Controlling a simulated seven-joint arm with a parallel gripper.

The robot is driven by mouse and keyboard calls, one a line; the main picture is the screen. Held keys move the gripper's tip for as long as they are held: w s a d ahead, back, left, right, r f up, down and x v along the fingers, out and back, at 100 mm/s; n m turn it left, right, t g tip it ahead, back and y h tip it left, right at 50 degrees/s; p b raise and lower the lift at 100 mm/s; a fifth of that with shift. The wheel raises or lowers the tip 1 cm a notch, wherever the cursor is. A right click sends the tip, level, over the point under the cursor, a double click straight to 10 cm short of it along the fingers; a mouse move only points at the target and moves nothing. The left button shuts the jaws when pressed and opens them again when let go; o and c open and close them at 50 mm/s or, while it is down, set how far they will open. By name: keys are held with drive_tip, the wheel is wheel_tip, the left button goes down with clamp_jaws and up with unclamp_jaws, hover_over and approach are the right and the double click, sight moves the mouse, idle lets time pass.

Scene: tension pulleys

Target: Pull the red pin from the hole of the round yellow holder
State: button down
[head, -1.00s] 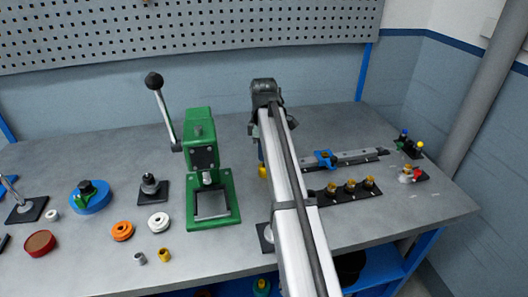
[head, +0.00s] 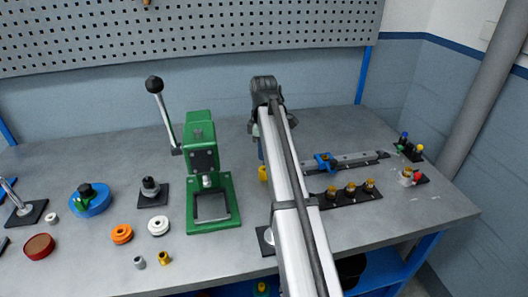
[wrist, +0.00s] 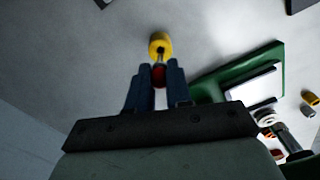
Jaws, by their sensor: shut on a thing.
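The round yellow holder (wrist: 159,44) shows at the top middle of the wrist view, with a dark hole. It also shows in the head view (head: 263,173), just left of my arm. The red pin (wrist: 159,76) has its red head between the fingers of my gripper (wrist: 157,78), which is shut on it. A short grey shaft shows between the red head and the yellow holder. I cannot tell how deep the shaft sits in the hole. In the head view my arm hides the pin and most of the gripper.
A green press (head: 205,165) with a black-knobbed lever stands left of the gripper. A row of brass-topped parts (head: 350,190) and a rail with a blue clamp (head: 325,161) lie to the right. Orange (head: 122,234) and white (head: 158,226) rings lie at the front left.

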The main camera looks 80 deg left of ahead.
drive_tip(key=shift+r, duration=0.1)
drive_tip(key=shift+r, duration=1.95)
